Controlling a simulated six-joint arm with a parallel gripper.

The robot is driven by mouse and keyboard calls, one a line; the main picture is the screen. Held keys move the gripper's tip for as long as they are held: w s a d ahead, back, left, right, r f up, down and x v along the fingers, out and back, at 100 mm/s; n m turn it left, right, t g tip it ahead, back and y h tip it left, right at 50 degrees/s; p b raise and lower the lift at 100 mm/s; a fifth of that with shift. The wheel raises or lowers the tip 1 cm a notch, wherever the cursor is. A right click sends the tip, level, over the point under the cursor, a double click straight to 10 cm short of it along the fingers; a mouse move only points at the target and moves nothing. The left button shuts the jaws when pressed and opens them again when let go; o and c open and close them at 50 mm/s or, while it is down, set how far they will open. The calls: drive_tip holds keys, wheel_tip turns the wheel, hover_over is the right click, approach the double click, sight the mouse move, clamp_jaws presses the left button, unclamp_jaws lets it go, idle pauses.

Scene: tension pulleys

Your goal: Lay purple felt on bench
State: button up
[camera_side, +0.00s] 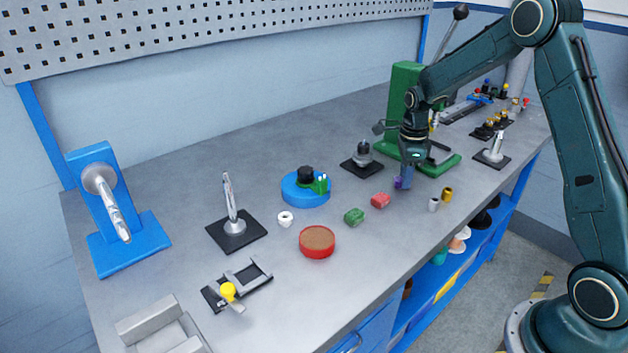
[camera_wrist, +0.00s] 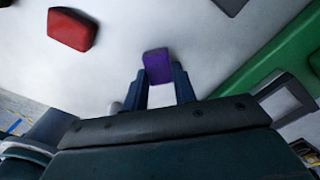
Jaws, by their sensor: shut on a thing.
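The purple felt (camera_wrist: 157,66) is a small purple block between the fingertips of my gripper (camera_wrist: 160,88) in the wrist view. My gripper is shut on it. In the side view the purple felt (camera_side: 398,183) shows as a small patch beside my gripper (camera_side: 405,182), which points down low over the bench (camera_side: 270,150). I cannot tell whether the felt touches the bench top.
A red block (camera_side: 381,200) and a green block (camera_side: 354,216) lie left of my gripper. A white cylinder (camera_side: 433,204) and a gold one (camera_side: 447,194) stand to its right. A green press (camera_side: 403,90) stands close behind. Bare bench lies between the blocks and the front edge.

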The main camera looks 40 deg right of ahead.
drive_tip(key=o, duration=0.9)
drive_tip(key=shift+o, duration=0.2)
wheel_tip(320, 180, up, 12)
drive_tip(key=shift+r, duration=0.15)
idle(0.4)
